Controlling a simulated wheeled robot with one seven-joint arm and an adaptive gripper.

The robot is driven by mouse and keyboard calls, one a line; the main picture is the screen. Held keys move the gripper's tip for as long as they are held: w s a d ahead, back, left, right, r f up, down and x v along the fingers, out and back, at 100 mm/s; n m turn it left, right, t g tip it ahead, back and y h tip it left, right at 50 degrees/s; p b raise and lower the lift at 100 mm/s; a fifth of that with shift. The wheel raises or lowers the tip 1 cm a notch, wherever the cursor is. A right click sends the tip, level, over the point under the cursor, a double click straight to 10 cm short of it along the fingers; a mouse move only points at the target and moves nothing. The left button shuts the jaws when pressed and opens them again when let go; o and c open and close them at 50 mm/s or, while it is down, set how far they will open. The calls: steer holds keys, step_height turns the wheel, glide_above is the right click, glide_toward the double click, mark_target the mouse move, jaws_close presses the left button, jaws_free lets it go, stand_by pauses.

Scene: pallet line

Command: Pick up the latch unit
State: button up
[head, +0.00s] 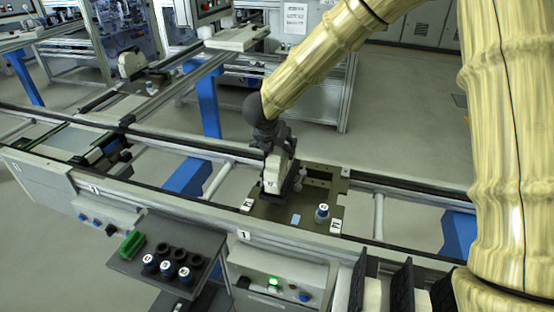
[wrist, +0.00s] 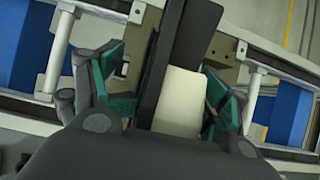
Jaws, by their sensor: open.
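The latch unit (head: 274,178), a cream-white block with a dark part along it, stands on the dark pallet (head: 262,211) on the near rail line. In the wrist view the latch unit (wrist: 181,102) shows its white face beside a long black bar. My gripper (head: 279,158) is right over it, pointing down. In the wrist view my gripper (wrist: 163,88) is open, with teal finger pads on both sides of the unit. I cannot tell whether the pads touch it. The unit's lower part is partly hidden by the fingers and palm.
A white-and-blue cylinder (head: 322,213) stands on the pallet's near right. A dark side tray (head: 150,258) holds several cylinders and a green block (head: 132,245). Black upright racks (head: 398,290) stand at the front right. A similar cream unit (head: 130,63) sits on a farther pallet.

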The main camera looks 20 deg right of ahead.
steer(key=shift+w+d+f, duration=0.1)
steer(key=shift+d+f, duration=0.2)
steer(key=shift+f, duration=0.05)
steer(key=s, duration=0.1)
steer(key=s+r, duration=0.1)
steer(key=shift+s+d+r, duration=0.1)
steer(key=shift+s+r, duration=0.2)
steer(key=shift+c, duration=1.4)
steer(key=shift+w+f, duration=0.6)
steer(key=shift+w, duration=0.25)
steer(key=c, duration=0.6)
steer(key=shift+s+a+r, duration=0.1)
steer(key=shift+s+a, duration=0.05)
steer(key=shift+a, duration=0.05)
steer(key=c, duration=0.4)
steer(key=shift+s+d, duration=0.1)
steer(key=shift+d, duration=0.1)
jaws_close()
